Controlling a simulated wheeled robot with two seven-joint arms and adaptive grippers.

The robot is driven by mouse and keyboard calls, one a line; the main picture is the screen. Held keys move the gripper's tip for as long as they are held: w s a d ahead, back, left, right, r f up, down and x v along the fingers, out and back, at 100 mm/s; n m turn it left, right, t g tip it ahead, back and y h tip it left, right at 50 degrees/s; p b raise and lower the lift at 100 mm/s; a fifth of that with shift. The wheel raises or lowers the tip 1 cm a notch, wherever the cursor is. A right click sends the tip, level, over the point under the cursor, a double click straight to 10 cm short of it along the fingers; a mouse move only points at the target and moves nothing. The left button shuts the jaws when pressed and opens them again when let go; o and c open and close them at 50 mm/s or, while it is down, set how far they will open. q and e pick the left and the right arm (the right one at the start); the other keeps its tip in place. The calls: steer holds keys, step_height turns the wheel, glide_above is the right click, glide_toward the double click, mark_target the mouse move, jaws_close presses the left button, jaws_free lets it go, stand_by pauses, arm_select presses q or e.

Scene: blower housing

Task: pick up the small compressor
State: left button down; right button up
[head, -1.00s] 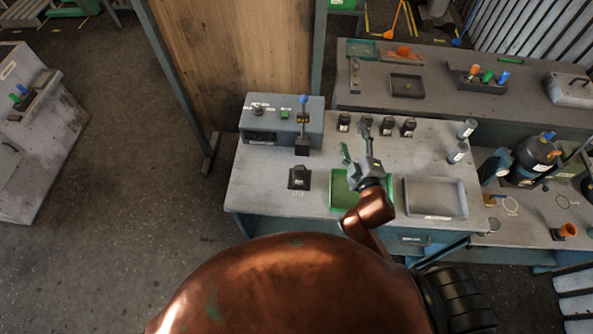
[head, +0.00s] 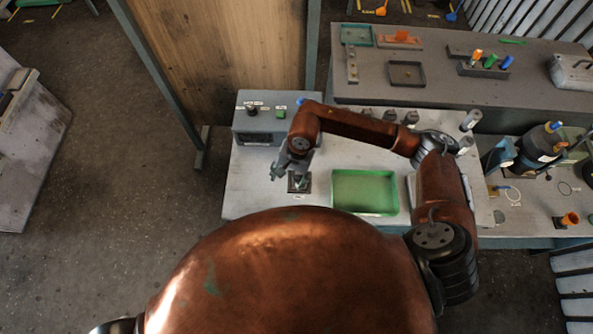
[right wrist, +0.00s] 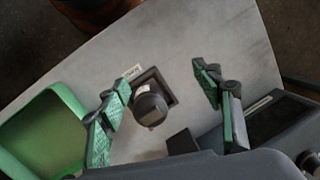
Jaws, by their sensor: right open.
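A dark, round-topped part with a small label, which looks like the small compressor (right wrist: 150,106), stands on a dark square base (right wrist: 171,88) in the right wrist view. In the head view the base (head: 299,188) is at the front left of the table, and my right gripper mostly hides the part. My right gripper (head: 288,174) is open above it. In the right wrist view its green-padded fingers (right wrist: 161,82) stand apart on either side of the part, with visible gaps. My left gripper is not in view.
A green tray (head: 365,191) lies right of the base. A grey control box (head: 262,125) stands behind it, close to one finger. Several small dark parts stand along the table's back, partly behind my forearm. A second bench (head: 440,90) holds trays and coloured-handled tools.

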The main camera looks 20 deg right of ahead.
mark_target(299, 176)
steer(key=w+d, duration=0.1)
steer(key=d+h, duration=0.1)
steer(key=d, duration=0.1)
steer(key=w+d+h, duration=0.1)
steer(key=d, duration=0.1)
steer(key=shift+w+f+n, duration=0.25)
steer(key=shift+w+n, duration=0.05)
steer(key=shift+w+d+f+p, duration=0.1)
steer(key=shift+d+f+p, duration=0.15)
steer(key=shift+f, duration=0.55)
steer(key=f, duration=0.1)
steer(key=f+p, duration=0.1)
steer(key=f, duration=0.1)
steer(key=f+p, duration=0.1)
steer(key=f, duration=0.1)
steer(key=shift+w+a, duration=0.2)
steer(key=shift+a, duration=0.05)
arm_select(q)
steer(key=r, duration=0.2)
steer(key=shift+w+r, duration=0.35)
arm_select(e)
steer(key=shift+f, duration=0.5)
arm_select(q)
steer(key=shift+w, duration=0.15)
arm_select(e)
jaws_close()
